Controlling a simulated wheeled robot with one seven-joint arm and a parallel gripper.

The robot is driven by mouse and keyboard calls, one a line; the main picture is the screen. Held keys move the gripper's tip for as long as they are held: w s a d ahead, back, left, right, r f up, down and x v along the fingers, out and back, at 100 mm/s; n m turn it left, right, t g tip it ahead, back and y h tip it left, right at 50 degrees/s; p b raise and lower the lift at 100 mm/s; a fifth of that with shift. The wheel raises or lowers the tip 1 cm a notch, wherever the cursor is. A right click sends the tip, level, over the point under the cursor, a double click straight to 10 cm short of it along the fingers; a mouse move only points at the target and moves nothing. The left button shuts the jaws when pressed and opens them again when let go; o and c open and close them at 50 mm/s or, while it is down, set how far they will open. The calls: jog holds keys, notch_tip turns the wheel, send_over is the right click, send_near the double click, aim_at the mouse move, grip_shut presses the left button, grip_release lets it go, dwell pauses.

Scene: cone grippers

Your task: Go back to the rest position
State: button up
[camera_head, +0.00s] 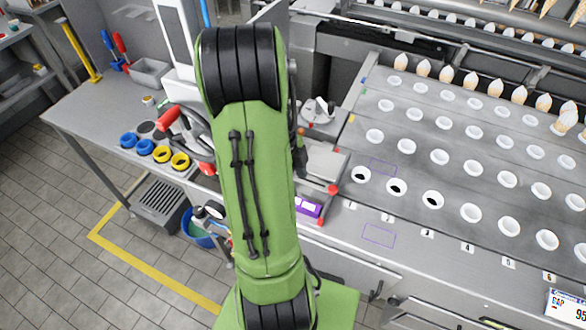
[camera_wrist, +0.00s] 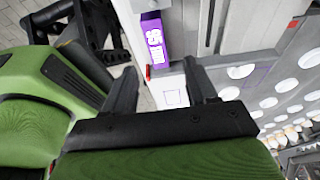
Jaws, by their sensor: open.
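My gripper (camera_wrist: 162,78) shows in the wrist view with its two dark fingers apart and nothing between them. Beyond the fingertips lie a pale grey surface and a purple block with white marks (camera_wrist: 155,42). The purple block also shows in the head view (camera_head: 308,207), just right of my green arm. In the head view my green arm stands upright through the middle of the picture. It hides part of the bench, and I cannot make out the gripper's fingers there.
A sloped metal panel (camera_head: 408,118) with rows of white-rimmed holes fills the right, with several cones along its back. At left, a grey bench (camera_head: 92,112) holds blue and yellow rings (camera_head: 162,154) and a red-handled tool (camera_head: 170,117).

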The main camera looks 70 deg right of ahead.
jog(key=v, duration=0.3)
jog(key=shift+r, duration=0.25)
dwell(0.4)
